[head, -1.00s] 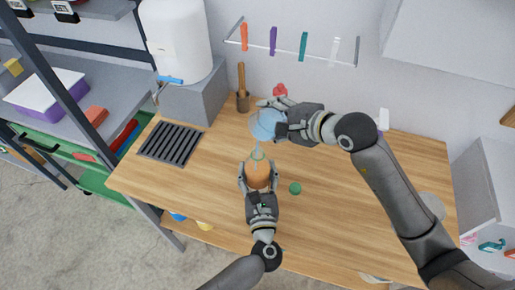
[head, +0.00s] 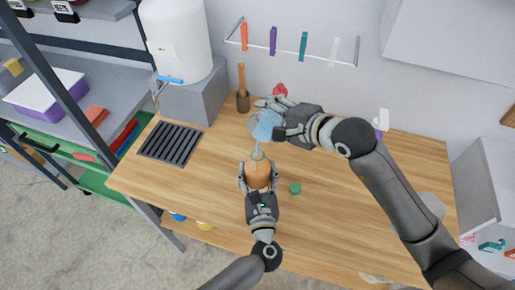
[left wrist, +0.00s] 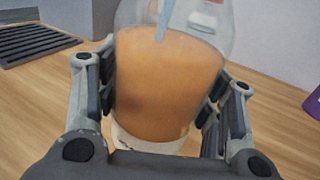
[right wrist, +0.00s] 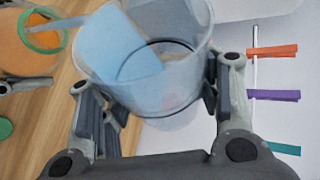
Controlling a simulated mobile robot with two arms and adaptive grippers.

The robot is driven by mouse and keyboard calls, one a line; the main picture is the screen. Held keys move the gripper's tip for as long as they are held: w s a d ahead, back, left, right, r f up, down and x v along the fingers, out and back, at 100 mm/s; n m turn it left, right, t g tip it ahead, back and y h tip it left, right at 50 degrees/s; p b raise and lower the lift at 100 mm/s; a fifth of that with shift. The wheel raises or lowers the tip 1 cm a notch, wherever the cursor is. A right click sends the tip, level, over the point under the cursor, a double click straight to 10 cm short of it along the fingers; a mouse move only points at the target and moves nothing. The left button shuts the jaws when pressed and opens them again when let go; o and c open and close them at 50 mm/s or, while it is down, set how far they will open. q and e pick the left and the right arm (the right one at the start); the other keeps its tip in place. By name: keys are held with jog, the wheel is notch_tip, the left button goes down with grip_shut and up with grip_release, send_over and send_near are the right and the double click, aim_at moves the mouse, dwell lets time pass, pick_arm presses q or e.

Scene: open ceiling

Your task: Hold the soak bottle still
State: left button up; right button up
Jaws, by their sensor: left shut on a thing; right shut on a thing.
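The soak bottle (head: 257,173) stands upright on the wooden counter, orange inside, with a green ring at its mouth. It also fills the left wrist view (left wrist: 165,85), clear above the orange. My left gripper (head: 258,166) is shut around its sides. My right gripper (head: 271,118) is shut on a clear cup (right wrist: 180,90), held tilted above and behind the bottle, with light blue liquid (right wrist: 120,45) inside. A thin pale blue stream runs from the cup down to the bottle's mouth. The bottle's far side is hidden.
A green cap (head: 295,188) lies on the counter (head: 340,220) right of the bottle. A dark drain grate (head: 171,143) lies at left. A grey block with a white tank (head: 180,40) and a brown holder (head: 243,103) stand behind. The counter's front right is largely clear.

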jog(key=shift+s+a+r+n+t, duration=0.15)
jog(key=shift+s+r+n+t, duration=0.05)
jog(key=shift+r+n+t, duration=0.2)
jog(key=shift+s+a+r+n+t, duration=0.1)
jog(key=shift+s+r+n+t, duration=0.05)
jog(key=shift+r+n+t, duration=0.25)
jog(key=shift+c, duration=0.2)
dwell(1.2)
jog(key=shift+w+d+f+m+g, duration=0.2)
jog(key=shift+w+f+m+g, duration=0.1)
jog(key=shift+f+m+g, duration=0.3)
jog(key=shift+w+d+f+m+g, duration=0.15)
jog(key=shift+w+f+m+g, duration=0.15)
jog(key=shift+f+m+g, duration=0.25)
jog(key=shift+f+m+g+y, duration=0.5)
jog(key=shift+f+m+g, duration=0.35)
jog(key=shift+m+g, duration=0.1)
notch_tip(320, 180, up, 2)
jog(key=shift+m+g+y, duration=0.3)
jog(key=shift+m+g, duration=0.2)
jog(key=shift+g, duration=0.1)
jog(key=shift+w+d+f+m+g, duration=0.1)
jog(key=shift+f+m+g, duration=0.4)
jog(key=shift+f, duration=0.15)
jog(key=w+d+f+m+g+y, duration=0.1)
jog(key=w+f+m+g+y, duration=0.2)
jog(key=f, duration=0.3)
jog(key=shift+d+m, duration=0.35)
jog(key=shift+m, duration=0.15)
